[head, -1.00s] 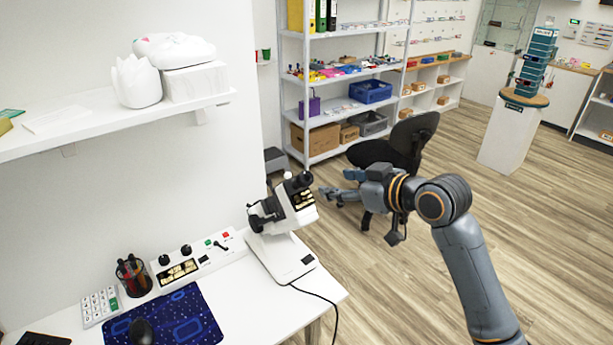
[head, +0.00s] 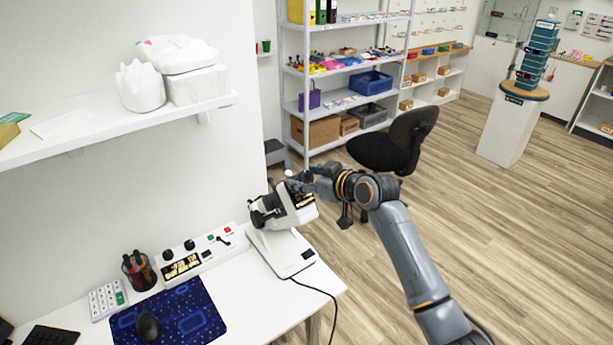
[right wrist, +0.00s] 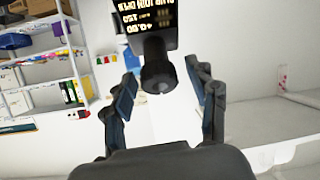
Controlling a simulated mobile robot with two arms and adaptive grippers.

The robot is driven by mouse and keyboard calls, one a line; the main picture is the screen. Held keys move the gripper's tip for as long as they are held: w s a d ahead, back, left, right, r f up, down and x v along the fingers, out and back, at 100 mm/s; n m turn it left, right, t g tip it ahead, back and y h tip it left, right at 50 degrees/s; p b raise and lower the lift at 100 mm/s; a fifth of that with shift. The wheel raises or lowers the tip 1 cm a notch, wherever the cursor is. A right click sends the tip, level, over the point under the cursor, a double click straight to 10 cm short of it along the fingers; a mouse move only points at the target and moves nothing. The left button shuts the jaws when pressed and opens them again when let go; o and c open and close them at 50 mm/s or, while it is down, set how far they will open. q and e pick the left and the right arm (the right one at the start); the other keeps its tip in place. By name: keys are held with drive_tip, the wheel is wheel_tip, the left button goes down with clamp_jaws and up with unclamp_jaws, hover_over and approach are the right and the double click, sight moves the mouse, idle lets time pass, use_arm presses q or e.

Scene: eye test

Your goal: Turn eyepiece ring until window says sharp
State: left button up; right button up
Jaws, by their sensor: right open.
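The white lensmeter (head: 285,240) stands on the desk, its head tilted. Its black eyepiece (right wrist: 157,76) points towards the right wrist camera and lies between the fingers of my right gripper (head: 302,181). That gripper is open, with a gap on both sides of the eyepiece and no clear contact. In the right wrist view, a dark window (right wrist: 146,20) with yellow text shows upside down and cut off; I cannot read a sharpness word. In the head view, the gripper partly hides the eyepiece, and the window's text is too small to read. My left gripper is out of view.
A control panel (head: 205,256), a pen cup (head: 139,271), a calculator (head: 106,299) and a blue mat (head: 200,305) are on the desk. A black cable (head: 325,292) runs off the desk's right edge. A wall shelf (head: 120,122) hangs above. An office chair (head: 392,148) stands behind my right arm.

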drive_tip(key=c, duration=1.2)
drive_tip(key=shift+o, duration=0.2)
drive_tip(key=m+p, duration=0.2)
drive_tip(key=m+t+h+p, duration=0.1)
drive_tip(key=m+p, duration=0.1)
drive_tip(key=p, duration=0.1)
drive_tip(key=shift+r+h, duration=0.2)
drive_tip(key=shift+h, duration=0.1)
drive_tip(key=shift+f+m+t+h+p, duration=0.15)
drive_tip(key=shift+m+h+p, duration=0.15)
drive_tip(key=shift+m+p, duration=0.4)
drive_tip(key=shift+m+t+h+p, duration=0.15)
drive_tip(key=shift+m+h+p, duration=0.15)
drive_tip(key=shift+m+p, duration=0.35)
drive_tip(key=shift+m, duration=0.25)
drive_tip(key=o, duration=1.2)
drive_tip(key=shift+c, duration=0.2)
drive_tip(key=shift+s+d, duration=0.1)
drive_tip(key=shift+d, duration=0.05)
